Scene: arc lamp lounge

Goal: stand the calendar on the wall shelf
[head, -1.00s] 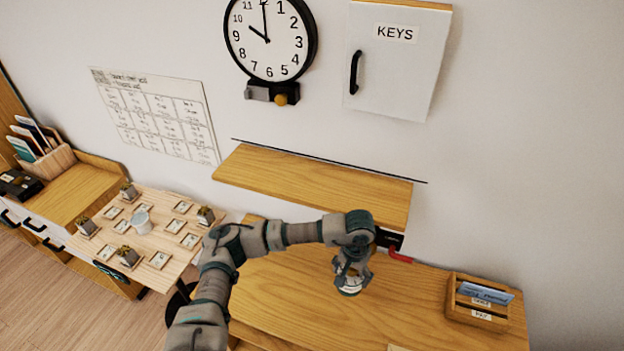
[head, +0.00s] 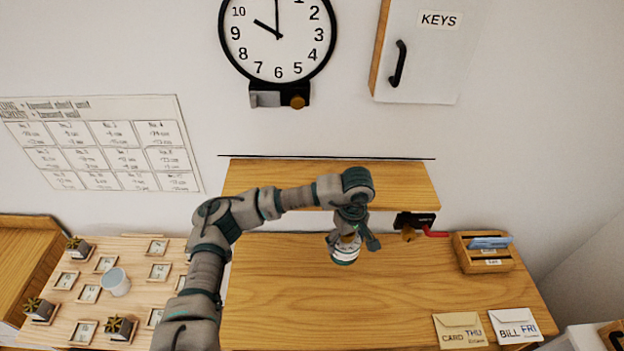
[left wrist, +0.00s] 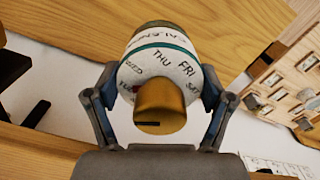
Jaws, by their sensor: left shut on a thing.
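The calendar (head: 344,256) is a round white drum with a green band. In the left wrist view the drum (left wrist: 165,62) shows day names such as THU and FRI, and a brass-coloured knob faces the camera. My left gripper (head: 350,240) is shut on it, with a finger on either side. It holds the calendar in front of and below the front edge of the wall shelf (head: 400,178), over the desk. The shelf is a bare wooden board; my arm hides part of it. My right gripper is not in view.
The desk (head: 290,270) below is mostly clear, with envelopes (head: 459,330) at its front right and a wooden letter box (head: 470,256) behind. A black wall device with a red part (head: 415,222) sits under the shelf's right end. A clock (head: 277,38) and key cabinet (head: 425,55) hang above.

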